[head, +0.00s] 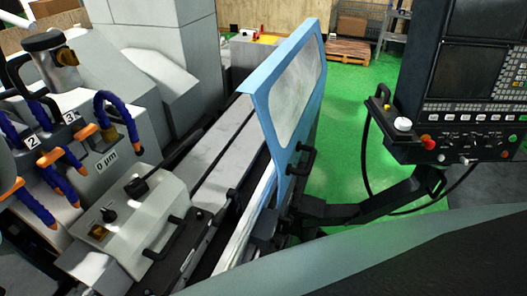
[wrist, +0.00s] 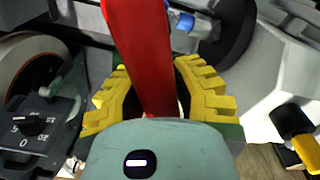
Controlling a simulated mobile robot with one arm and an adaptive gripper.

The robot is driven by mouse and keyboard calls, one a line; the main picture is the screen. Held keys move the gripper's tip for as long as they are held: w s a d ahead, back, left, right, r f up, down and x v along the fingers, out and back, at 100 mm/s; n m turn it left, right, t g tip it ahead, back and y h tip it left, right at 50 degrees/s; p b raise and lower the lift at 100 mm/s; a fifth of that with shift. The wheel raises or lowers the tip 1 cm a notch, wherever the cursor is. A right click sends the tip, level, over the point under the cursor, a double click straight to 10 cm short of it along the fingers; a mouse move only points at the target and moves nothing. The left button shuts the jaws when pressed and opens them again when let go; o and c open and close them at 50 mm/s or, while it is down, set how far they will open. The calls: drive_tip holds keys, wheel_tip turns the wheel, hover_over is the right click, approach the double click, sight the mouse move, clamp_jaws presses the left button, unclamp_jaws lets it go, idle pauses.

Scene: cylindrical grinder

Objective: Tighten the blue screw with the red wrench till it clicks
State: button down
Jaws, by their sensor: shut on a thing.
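In the wrist view my gripper (wrist: 160,92) has its yellow ribbed fingers shut on the red wrench (wrist: 145,50). The wrench runs up between the fingers and out of the top of the picture, so its far end is out of view. A small bright blue piece (wrist: 182,21) shows just right of the wrench near the top. It may be the blue screw, but I cannot tell for sure, nor whether the wrench touches it. My gripper and the wrench are not in the head view.
In the wrist view a dial (wrist: 32,122) and a round wheel (wrist: 30,68) are at left, and a yellow-black part (wrist: 295,125) at right. In the head view, blue hoses (head: 112,112) stand left, an open blue door (head: 285,95) mid-picture, a control panel (head: 465,85) right. Green floor (head: 345,80) is clear.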

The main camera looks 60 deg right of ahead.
drive_tip(key=shift+d+r+p, duration=0.15)
drive_tip(key=shift+r+p, duration=2.1)
drive_tip(key=shift+r, duration=0.25)
wheel_tip(320, 180, up, 5)
drive_tip(key=p, duration=0.4)
drive_tip(key=shift+s, duration=0.1)
drive_tip(key=shift+d+f, duration=0.1)
